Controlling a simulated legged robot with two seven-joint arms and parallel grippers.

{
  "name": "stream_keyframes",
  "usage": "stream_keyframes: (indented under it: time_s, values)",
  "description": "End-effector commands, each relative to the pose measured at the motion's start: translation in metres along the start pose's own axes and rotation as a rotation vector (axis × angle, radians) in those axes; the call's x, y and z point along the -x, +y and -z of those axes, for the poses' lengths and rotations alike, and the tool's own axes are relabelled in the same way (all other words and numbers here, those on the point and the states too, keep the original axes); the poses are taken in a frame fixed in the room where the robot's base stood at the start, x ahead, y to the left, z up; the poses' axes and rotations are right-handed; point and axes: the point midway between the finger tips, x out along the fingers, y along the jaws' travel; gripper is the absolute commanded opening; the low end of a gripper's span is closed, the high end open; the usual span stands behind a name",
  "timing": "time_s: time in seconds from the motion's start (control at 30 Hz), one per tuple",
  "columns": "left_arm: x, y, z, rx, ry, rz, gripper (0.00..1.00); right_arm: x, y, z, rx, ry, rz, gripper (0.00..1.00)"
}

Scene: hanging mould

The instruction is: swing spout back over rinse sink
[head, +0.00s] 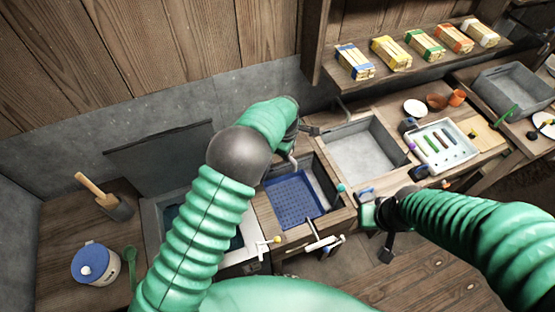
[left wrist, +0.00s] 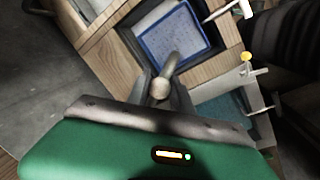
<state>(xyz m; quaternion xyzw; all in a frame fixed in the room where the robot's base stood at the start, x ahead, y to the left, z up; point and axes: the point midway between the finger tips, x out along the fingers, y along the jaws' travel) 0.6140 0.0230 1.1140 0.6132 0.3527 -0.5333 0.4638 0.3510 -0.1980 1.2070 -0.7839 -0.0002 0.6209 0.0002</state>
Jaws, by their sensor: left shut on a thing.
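The metal spout (head: 292,159) shows below my left gripper (head: 303,133), near the back edge of the middle basin (head: 321,188), which has a blue grid rack in it. In the left wrist view my left gripper (left wrist: 160,98) is shut on the spout (left wrist: 171,66), around its rounded end. The spout's tube points toward the basin with the blue rack (left wrist: 172,35). My left forearm hides part of the counter and the spout's base. My right gripper (head: 378,216) is at the counter's front edge, away from the spout; its finger opening is unclear.
An empty grey basin (head: 362,149) is right of the middle one; a basin with bluish water (head: 172,214) is on the left, partly behind my arm.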

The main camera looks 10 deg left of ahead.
Motion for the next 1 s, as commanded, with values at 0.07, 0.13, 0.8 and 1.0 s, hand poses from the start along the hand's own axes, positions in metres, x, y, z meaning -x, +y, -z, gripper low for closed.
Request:
stream_keyframes:
  time_s: [0.07, 0.13, 0.8, 1.0]
  values:
    - [-0.004, 0.009, -0.001, 0.035, 0.01, 0.001, 0.0, -0.002, 0.0, 0.0, 0.0, 0.0, 0.0, 0.0]
    - [-0.005, 0.015, -0.002, 0.066, 0.015, 0.001, 0.0, -0.002, 0.0, -0.001, 0.0, 0.0, 0.0, 0.0]
    - [-0.007, 0.029, -0.003, 0.14, 0.028, 0.005, 0.0, -0.004, 0.0, -0.001, 0.0, 0.0, 0.0, 0.0]
    - [-0.007, 0.03, -0.003, 0.139, 0.027, 0.003, 0.48, -0.004, 0.0, -0.001, 0.0, 0.0, 0.0, 0.0]
